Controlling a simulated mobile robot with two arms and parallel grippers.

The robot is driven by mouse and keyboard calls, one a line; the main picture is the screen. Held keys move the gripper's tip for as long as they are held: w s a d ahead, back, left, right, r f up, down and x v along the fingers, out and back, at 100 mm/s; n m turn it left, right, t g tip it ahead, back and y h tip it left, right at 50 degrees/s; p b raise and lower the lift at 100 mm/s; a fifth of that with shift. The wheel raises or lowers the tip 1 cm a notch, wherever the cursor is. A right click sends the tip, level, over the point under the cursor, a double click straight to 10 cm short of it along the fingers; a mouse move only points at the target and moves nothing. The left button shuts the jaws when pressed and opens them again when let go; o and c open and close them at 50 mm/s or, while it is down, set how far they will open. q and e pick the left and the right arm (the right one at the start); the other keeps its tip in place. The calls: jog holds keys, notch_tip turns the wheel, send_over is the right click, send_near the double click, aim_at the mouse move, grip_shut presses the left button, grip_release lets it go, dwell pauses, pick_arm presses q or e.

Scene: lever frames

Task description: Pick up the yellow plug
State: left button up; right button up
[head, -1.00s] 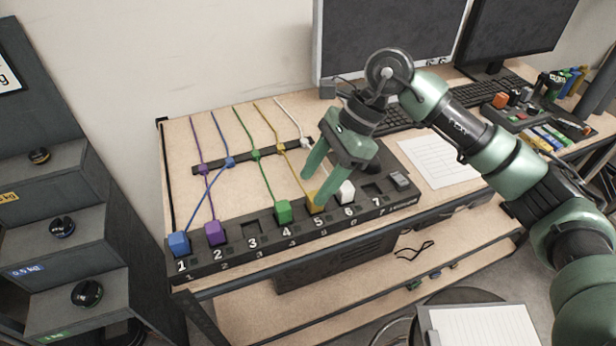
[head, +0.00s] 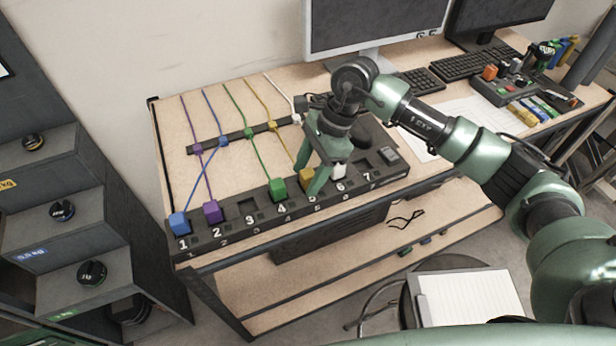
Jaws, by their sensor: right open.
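The yellow plug (head: 305,176) stands in slot 5 of the dark numbered socket strip (head: 246,208), with its yellow cord running up to the rear cable bar. My right gripper (head: 307,178) is open and pointing down at the yellow plug. One finger shows on each side of the plug and partly covers it. I cannot tell whether the fingers touch it. My left gripper is not in view.
Purple (head: 212,212) and blue (head: 179,223) plugs stand further left. Slots 3 and 7 are empty.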

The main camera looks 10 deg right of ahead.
grip_shut()
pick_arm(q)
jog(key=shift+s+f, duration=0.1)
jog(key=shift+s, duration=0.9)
pick_arm(e)
jog(key=shift+r, duration=0.15)
